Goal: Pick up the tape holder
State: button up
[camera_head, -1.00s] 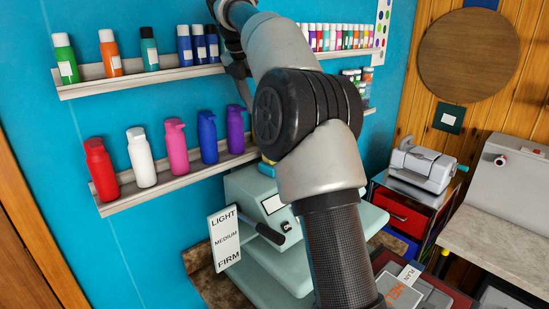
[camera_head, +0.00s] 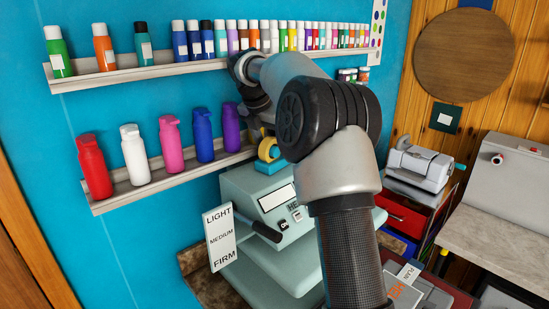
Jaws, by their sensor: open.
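The tape holder (camera_head: 268,167) is blue with a yellow roll of tape (camera_head: 268,149) in it. My gripper (camera_head: 263,127) is at the far end of my arm, just above the tape holder. My arm hides most of it, and its fingers are hard to make out. It looks open, and I see nothing held in it. I cannot tell whether it touches the tape holder.
Small bottles line the upper shelf (camera_head: 120,77). The press (camera_head: 262,262), with its handle and LIGHT/MEDIUM/FIRM sign (camera_head: 220,238), stands below. My arm blocks the middle.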

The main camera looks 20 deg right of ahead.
jog(key=shift+w+d+f, duration=0.1)
jog(key=shift+f, duration=0.25)
jog(key=shift+r, duration=0.1)
jog(key=c, duration=1.4)
notch_tip(320, 180, up, 10)
jog(key=shift+p, duration=1.2)
